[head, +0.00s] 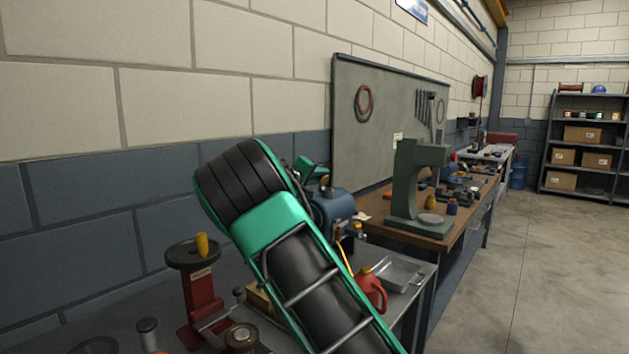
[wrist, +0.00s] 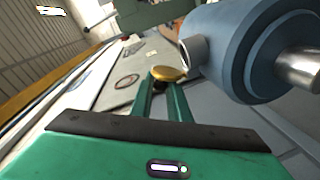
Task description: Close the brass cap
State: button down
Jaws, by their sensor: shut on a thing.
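The brass cap (wrist: 168,73) is a small round gold disc between the fingertips of my gripper (wrist: 162,86) in the wrist view. The green fingers are shut on it. The blue casing (wrist: 245,50) is just to its right, with a short round grey neck (wrist: 193,50) facing the cap. The cap stands beside the neck rather than over it; whether they touch, I cannot tell. In the head view the blue casing (head: 333,208) is partly hidden behind my green and black arm. A small part of my gripper shows above it.
A red hand-wheel stand (head: 197,290) is on the near bench at left. A red can (head: 369,290) and a metal tray (head: 400,273) lie right of my arm. A green press (head: 412,190) stands on the bench beyond. The floor at right is clear.

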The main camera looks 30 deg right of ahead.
jog(key=shift+s+d+f+m+t, duration=0.15)
jog(key=shift+s+m, duration=0.15)
jog(key=shift+m, duration=0.3)
jog(key=shift+s+d+f+m+t, duration=0.15)
jog(key=shift+s+m, duration=0.1)
jog(key=shift+m, duration=0.35)
jog(key=m, duration=0.1)
jog(key=s+m, duration=0.1)
jog(key=m, duration=0.1)
jog(key=shift+d+f, duration=0.15)
jog(key=shift+f, duration=0.05)
jog(key=m, duration=0.1)
jog(key=m+t, duration=0.1)
jog(key=shift+s+d+f+m, duration=0.1)
jog(key=shift+s+f+m, duration=0.1)
jog(key=shift+s+m, duration=0.2)
jog(key=shift+s+f+m+h, duration=0.1)
jog(key=shift+f+m+h, duration=0.15)
jog(key=shift+m, duration=0.55)
jog(key=shift+s+f+m+h, duration=0.1)
jog(key=shift+m+h, duration=0.15)
jog(key=shift+m, duration=0.55)
jog(key=shift+f, duration=0.1)
jog(key=c, duration=1.7)
grip_release()
jog(key=v, duration=1)
jog(key=shift+s+a, duration=0.2)
jog(key=shift+a, duration=0.05)
